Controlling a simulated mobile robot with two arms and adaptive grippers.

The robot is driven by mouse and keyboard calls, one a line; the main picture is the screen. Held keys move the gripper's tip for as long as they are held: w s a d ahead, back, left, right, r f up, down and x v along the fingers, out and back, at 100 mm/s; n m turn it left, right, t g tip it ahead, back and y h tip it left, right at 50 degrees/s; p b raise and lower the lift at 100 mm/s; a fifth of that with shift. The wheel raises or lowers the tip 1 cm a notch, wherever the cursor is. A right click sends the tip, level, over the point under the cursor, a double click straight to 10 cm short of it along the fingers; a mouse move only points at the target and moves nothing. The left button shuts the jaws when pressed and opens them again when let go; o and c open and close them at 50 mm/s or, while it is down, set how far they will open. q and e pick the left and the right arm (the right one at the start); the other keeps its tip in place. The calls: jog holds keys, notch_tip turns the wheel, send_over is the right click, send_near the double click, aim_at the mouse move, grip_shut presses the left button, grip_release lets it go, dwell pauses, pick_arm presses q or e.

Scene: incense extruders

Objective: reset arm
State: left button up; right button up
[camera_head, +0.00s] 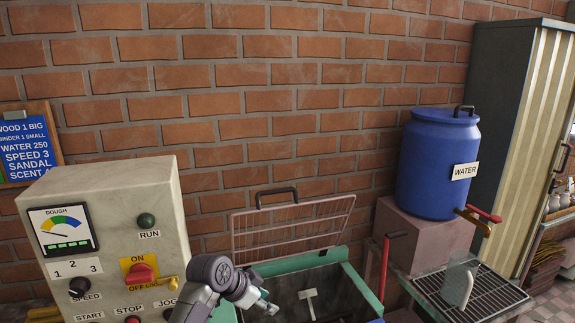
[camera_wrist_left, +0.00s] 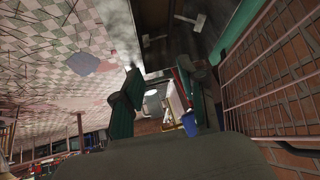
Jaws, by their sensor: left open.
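My left arm comes up from the bottom edge of the head view. Its gripper (camera_head: 264,302) is in front of the green-rimmed trough (camera_head: 352,280), by its left side. The gripper is open, with nothing seen between its fingers. In the left wrist view the two dark green fingers (camera_wrist_left: 165,98) stand apart, with a gap between them. My right gripper is not in view.
A control box (camera_head: 110,210) with a red switch (camera_head: 140,273) stands close left of my arm. A raised wire guard (camera_head: 290,228) is behind the trough. A blue water barrel (camera_head: 436,165) sits on a block (camera_head: 400,235) at right, near a drain grate (camera_head: 470,290).

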pick_arm(q)
jog(key=s+a+f+n+y, duration=0.1)
jog(key=s+a+f+n, duration=0.15)
jog(key=s+f, duration=0.5)
jog(key=s+a+f+n+y, duration=0.15)
jog(key=s+a+f, duration=0.25)
jog(key=s, duration=0.7)
jog(key=s+a+r+n+g+y, duration=0.1)
jog(key=s+a+n+y, duration=0.2)
jog(key=s, duration=0.7)
jog(key=s+a+n, duration=0.3)
jog(key=s+a, duration=0.2)
jog(key=s, duration=0.6)
notch_tip(320, 180, down, 28)
jog(key=s+g+b, duration=0.1)
jog(key=g+b, duration=0.1)
jog(key=b, duration=0.1)
jog(key=s+a+f+g+b, duration=0.1)
jog(key=s+a+f+b, duration=0.2)
jog(key=s+f, duration=1.4)
notch_tip(320, 180, down, 3)
jog(key=shift+a+f, duration=0.2)
